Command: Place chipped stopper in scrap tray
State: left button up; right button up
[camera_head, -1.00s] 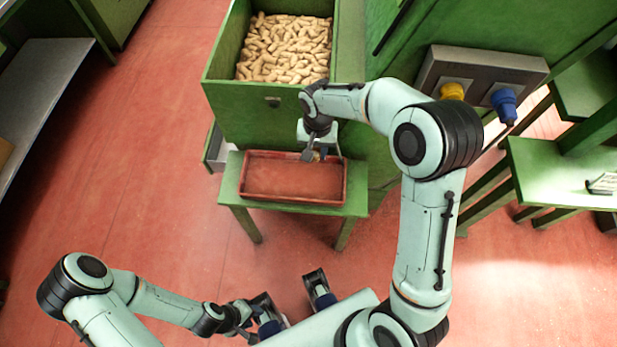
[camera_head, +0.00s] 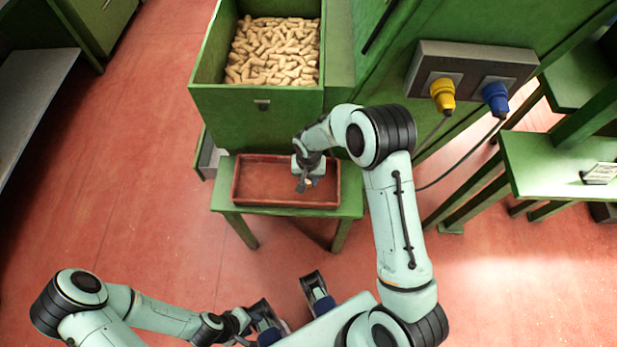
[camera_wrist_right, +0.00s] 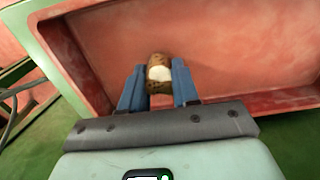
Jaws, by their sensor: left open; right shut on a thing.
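The chipped stopper (camera_wrist_right: 158,73) is a short brown cork with a pale patch. In the right wrist view it sits between the two blue fingertips of my right gripper (camera_wrist_right: 158,88), which is shut on it. The scrap tray (camera_head: 250,158) is a shallow red tray on a small green table. In the head view my right gripper (camera_head: 304,186) points down over the right part of the tray, with the stopper a small tan spot at its tips. Whether the stopper touches the tray floor cannot be told. My left gripper (camera_head: 243,326) is open, low in the head view, far from the tray.
A green bin (camera_head: 225,105) full of corks (camera_head: 275,52) stands behind the tray table (camera_head: 345,208). A grey panel (camera_head: 425,62) with a yellow and a blue plug is at the right. Green benches stand at the far right. Red floor is clear at the left.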

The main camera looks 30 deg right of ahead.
jog(key=shift+f, duration=0.1)
jog(key=o, duration=1)
notch_tip(320, 180, up, 12)
jog(key=shift+r+p, duration=0.15)
jog(key=shift+p, duration=0.4)
